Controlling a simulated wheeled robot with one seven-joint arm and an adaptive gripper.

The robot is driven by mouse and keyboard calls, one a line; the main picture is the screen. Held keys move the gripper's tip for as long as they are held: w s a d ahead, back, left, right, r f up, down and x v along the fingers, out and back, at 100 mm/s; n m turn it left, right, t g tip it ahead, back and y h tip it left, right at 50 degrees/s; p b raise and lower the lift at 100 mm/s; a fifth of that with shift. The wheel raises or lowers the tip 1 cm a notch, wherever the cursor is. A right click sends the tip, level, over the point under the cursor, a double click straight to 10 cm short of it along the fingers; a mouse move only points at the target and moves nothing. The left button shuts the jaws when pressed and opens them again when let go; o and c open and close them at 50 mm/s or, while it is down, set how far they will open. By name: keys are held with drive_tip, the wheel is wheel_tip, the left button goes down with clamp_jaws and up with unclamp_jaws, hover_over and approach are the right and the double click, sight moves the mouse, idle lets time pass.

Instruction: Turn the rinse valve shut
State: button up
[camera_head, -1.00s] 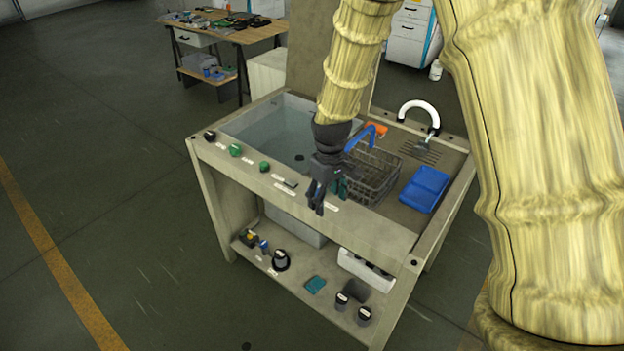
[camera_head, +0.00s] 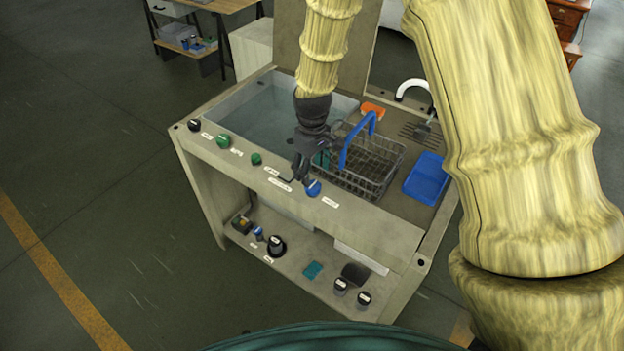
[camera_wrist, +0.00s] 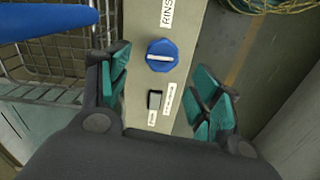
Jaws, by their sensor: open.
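The rinse valve is a blue knob (camera_wrist: 162,56) with a white bar, on the sink unit's front ledge, beside a label of which "RINS" is readable. In the wrist view its bar lies roughly crosswise to the ledge. In the head view the blue knob (camera_head: 313,188) sits just right of my gripper (camera_head: 299,170). My gripper (camera_wrist: 160,100) is open and empty, with teal finger pads on either side of the ledge in the picture. The knob shows beyond the fingertips, between their lines, and does not appear to be gripped.
A small black switch (camera_wrist: 155,100) sits near the knob. Green knobs (camera_head: 223,141) and a black knob (camera_head: 194,125) are farther left. Behind the ledge stand a wire basket (camera_head: 362,170) with a blue handle, a water basin (camera_head: 262,120) and a blue tray (camera_head: 427,178).

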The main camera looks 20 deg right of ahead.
sight(313, 185)
drive_tip(key=shift+s+f+p, duration=0.25)
drive_tip(key=shift+f+p, duration=0.05)
drive_tip(key=shift+f, duration=0.45)
drive_tip(key=shift+f+p, duration=0.6)
drive_tip(key=shift+f, duration=1.4)
drive_tip(key=shift+f, duration=0.1)
drive_tip(key=c, duration=1)
